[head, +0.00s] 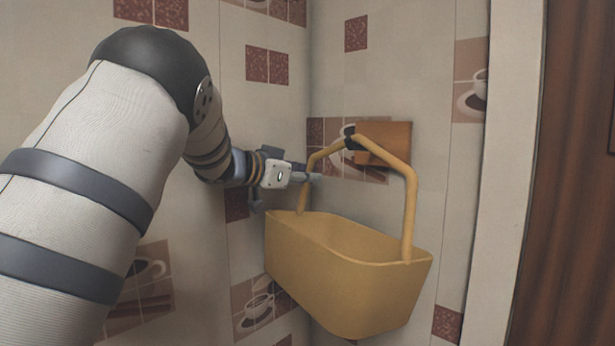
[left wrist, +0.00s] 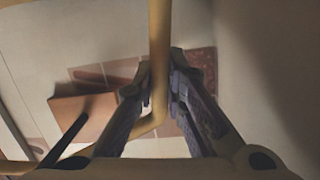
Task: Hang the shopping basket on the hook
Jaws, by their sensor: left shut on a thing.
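The yellow shopping basket (head: 335,285) hangs upright in the air near the tiled corner, with its mouth up. My left gripper (head: 308,177) is shut on the left upright of its handle (head: 410,205); the gripped bar (left wrist: 159,50) runs between the fingers in the left wrist view. A wooden wall plate (head: 396,138) is behind the top of the handle. A dark hook (head: 351,140) shows at the handle's top bar, and as a black rod (left wrist: 66,138) in the left wrist view. Whether the bar rests on the hook I cannot tell. My right gripper is out of view.
Tiled walls meet in a corner just behind the basket. A pale post (head: 508,170) and a brown wooden panel (head: 570,180) stand at the right. The space between basket and post shows no loose objects.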

